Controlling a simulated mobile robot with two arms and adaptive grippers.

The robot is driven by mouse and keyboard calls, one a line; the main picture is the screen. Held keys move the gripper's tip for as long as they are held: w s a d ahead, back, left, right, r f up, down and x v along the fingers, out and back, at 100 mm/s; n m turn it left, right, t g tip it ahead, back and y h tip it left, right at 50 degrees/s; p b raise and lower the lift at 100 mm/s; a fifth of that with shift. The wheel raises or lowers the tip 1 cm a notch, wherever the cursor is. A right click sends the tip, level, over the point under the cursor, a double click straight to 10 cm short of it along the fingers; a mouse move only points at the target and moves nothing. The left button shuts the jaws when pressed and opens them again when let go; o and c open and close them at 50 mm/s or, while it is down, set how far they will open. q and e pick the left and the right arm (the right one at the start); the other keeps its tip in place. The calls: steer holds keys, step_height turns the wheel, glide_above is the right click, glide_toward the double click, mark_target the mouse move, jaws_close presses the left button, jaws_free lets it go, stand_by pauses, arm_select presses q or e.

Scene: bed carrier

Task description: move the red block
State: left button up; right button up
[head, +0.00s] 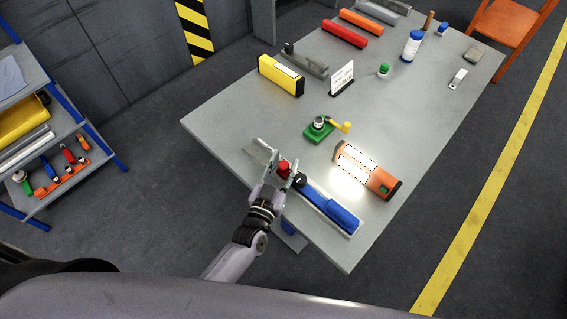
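A small red block (284,168) is at the near left part of the grey table (225,118). My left gripper (281,172) reaches in from the near edge, with its fingers around the red block. I cannot tell whether the fingers touch the block or whether it is lifted off the table. The block's lower part is hidden by the gripper. A longer red bar (345,33) lies at the far left part of the table. My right gripper is not in view.
Beside the gripper are a grey metal piece (260,152) and a blue-handled tool (341,214). A green device (317,131) and a lit orange lamp (383,183) lie farther right. A yellow box (281,75) stands behind. The table's right middle is clear.

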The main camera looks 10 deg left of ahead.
arm_select(q)
steer(key=shift+o, duration=0.4)
steer(key=shift+s+a, duration=0.3)
steer(key=shift+s, duration=1)
steer(key=shift+s+a, duration=0.25)
steer(key=shift+s, duration=1.05)
steer(key=shift+s+a, duration=0.3)
steer(key=shift+s, duration=1)
